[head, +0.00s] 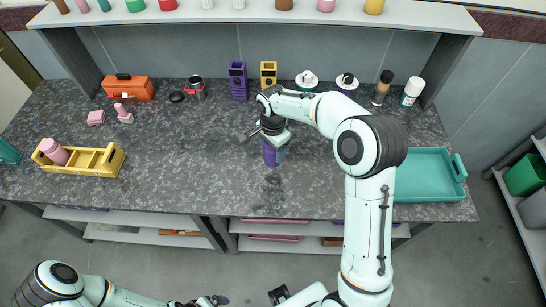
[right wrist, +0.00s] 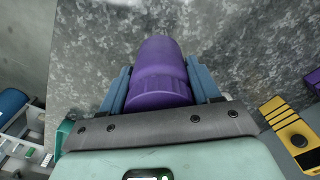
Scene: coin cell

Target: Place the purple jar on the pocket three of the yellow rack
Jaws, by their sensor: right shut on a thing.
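The purple jar (head: 271,157) is in my right gripper (head: 272,141), above the middle of the dark counter. In the right wrist view the purple jar (right wrist: 158,75) sits between the two blue fingers of the right gripper (right wrist: 160,85), which are shut on it. The yellow rack (head: 113,163) lies at the counter's left end, well left of the jar. A pink jar leans in its left part, and the pockets to the right look empty. No pocket numbers are readable. My left gripper (head: 212,300) is at the bottom edge, below the counter, and its fingers are unclear.
A teal tray (head: 425,172) lies at the counter's right. Counter between jar and rack is clear.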

